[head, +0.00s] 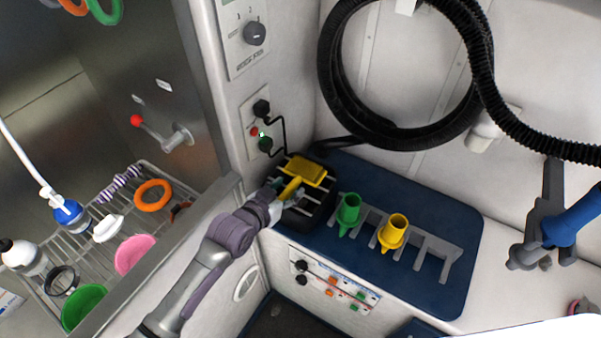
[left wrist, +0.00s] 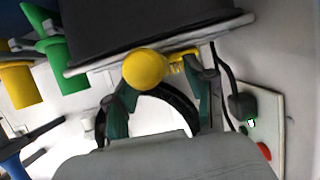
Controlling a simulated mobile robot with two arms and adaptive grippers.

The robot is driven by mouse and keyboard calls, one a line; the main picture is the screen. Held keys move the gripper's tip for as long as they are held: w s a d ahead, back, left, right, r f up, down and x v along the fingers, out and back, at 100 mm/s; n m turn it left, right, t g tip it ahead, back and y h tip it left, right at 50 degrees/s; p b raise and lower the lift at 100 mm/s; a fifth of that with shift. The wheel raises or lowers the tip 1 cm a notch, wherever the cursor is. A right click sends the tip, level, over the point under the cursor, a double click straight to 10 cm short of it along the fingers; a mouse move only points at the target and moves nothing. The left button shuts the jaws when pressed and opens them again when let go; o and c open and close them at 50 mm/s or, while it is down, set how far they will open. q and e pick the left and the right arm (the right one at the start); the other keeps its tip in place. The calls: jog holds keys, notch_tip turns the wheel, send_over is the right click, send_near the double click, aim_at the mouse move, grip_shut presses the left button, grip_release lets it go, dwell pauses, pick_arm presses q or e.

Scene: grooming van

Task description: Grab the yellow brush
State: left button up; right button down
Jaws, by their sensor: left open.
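The yellow brush (head: 302,172) lies on a black slatted box in the head view, its head toward the wall and its handle toward me. My left gripper (head: 276,208) is at the handle's near end, coming from the lower left. In the left wrist view the round yellow handle end of the brush (left wrist: 145,68) faces the camera. The open green-padded fingers of my left gripper (left wrist: 162,92) stand either side of it. I cannot tell whether they touch it. My right gripper is not in view.
The black box (head: 318,217) stands on a blue mat (head: 440,290). Beside it a grey rack (head: 432,250) holds a green nozzle (head: 348,212) and a yellow nozzle (head: 393,232). A black hose (head: 335,95) hangs above. A metal tub wall (head: 190,245) runs beneath my left arm.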

pick_arm(q)
jog(key=shift+x, duration=1.2)
grip_shut()
jog(key=shift+r, duration=0.15)
